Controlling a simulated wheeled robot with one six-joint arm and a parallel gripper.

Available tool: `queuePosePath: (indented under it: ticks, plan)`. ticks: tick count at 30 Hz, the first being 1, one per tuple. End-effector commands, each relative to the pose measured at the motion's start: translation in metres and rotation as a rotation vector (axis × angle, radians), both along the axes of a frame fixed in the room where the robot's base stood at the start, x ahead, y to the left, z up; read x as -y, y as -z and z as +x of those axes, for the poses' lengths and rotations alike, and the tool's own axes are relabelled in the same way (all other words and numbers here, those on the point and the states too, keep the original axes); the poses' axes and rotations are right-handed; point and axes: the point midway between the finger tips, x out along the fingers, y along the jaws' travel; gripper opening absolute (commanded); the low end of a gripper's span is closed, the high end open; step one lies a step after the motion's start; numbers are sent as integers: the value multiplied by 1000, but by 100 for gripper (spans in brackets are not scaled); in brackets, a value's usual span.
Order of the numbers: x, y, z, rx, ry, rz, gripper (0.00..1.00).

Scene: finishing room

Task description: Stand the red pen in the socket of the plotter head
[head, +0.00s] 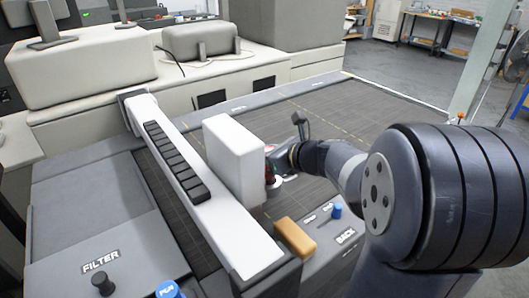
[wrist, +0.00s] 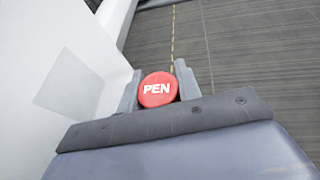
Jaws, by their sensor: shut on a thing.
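The red pen (wrist: 157,89) has a round cap marked PEN and sits between the two grey fingers of my gripper (wrist: 159,84) in the wrist view. My gripper is shut on it. In the head view the pen shows as a small red patch (head: 269,168), mostly hidden by my gripper (head: 275,160). The plotter head (head: 234,160) is a white block on the gantry, just left of the pen; it also fills the left of the wrist view (wrist: 65,85). A small pale ring (head: 273,183) shows low beside the head, under the pen. I cannot see whether the pen is inside it.
The white gantry (head: 205,205) with a row of dark blocks crosses the grey plotter bed (head: 340,110). A tan block (head: 295,237), a blue pen (head: 337,211) and another blue cap (head: 168,290) stand near the front. A black knob (head: 103,284) is by the FILTER label.

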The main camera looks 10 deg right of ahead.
Motion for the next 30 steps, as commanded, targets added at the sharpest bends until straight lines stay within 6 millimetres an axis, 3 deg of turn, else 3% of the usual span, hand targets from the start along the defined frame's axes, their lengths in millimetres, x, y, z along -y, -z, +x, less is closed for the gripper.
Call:
queuePosePath:
  ticks: [30]
  plan:
    - [0,25,0,0,0,0,10]
